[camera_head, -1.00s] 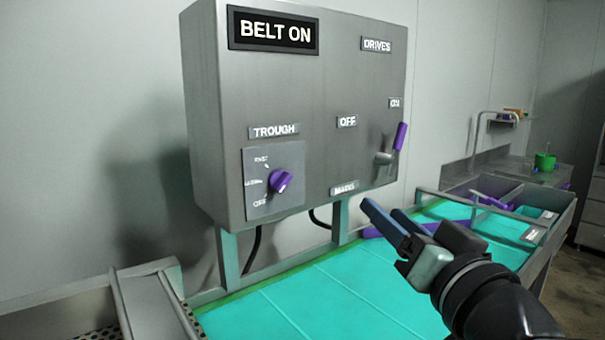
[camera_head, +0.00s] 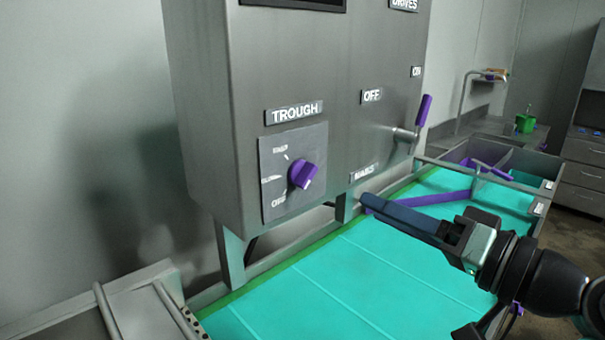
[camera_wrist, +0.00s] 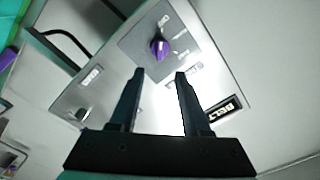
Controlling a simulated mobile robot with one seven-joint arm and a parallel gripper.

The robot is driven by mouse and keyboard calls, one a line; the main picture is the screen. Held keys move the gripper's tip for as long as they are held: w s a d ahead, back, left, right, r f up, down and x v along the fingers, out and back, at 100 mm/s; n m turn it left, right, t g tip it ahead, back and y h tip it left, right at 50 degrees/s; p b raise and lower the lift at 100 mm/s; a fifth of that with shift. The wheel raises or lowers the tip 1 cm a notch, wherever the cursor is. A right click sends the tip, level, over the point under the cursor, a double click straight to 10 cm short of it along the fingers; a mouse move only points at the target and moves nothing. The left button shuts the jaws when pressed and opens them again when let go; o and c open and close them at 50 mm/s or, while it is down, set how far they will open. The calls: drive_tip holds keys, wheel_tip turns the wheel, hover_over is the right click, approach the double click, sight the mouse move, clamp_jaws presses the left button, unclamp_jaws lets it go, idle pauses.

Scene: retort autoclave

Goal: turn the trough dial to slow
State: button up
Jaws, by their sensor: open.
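The trough dial is a purple knob (camera_head: 303,175) on a pale square plate (camera_head: 268,196) under the TROUGH label (camera_head: 294,112), on the front of a grey control box (camera_head: 215,120). The plate's markings are too blurred to read surely, and I cannot tell the exact mark the knob points at. My gripper (camera_head: 372,203) is to the right of the dial and a little below it, in front of the box and apart from it. In the wrist view the fingers (camera_wrist: 160,75) are apart and empty, with the knob (camera_wrist: 159,47) just beyond their tips, roughly between them.
A purple-handled lever (camera_head: 423,112) sticks out at the box's right side. A teal belt (camera_head: 340,275) runs below the box. Metal rails (camera_head: 170,310) stand at lower left. Divided bins (camera_head: 500,165) and a green cup (camera_head: 525,123) are at the far right.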

sight(310, 179)
drive_tip(key=p+x, duration=0.4)
drive_tip(key=x, duration=0.6)
drive_tip(key=shift+w+a+r, duration=0.1)
drive_tip(key=shift+w+a, duration=0.05)
drive_tip(key=shift+a, duration=0.05)
drive_tip(key=shift+p+x, duration=0.3)
drive_tip(key=shift+x, duration=0.55)
clamp_jaws()
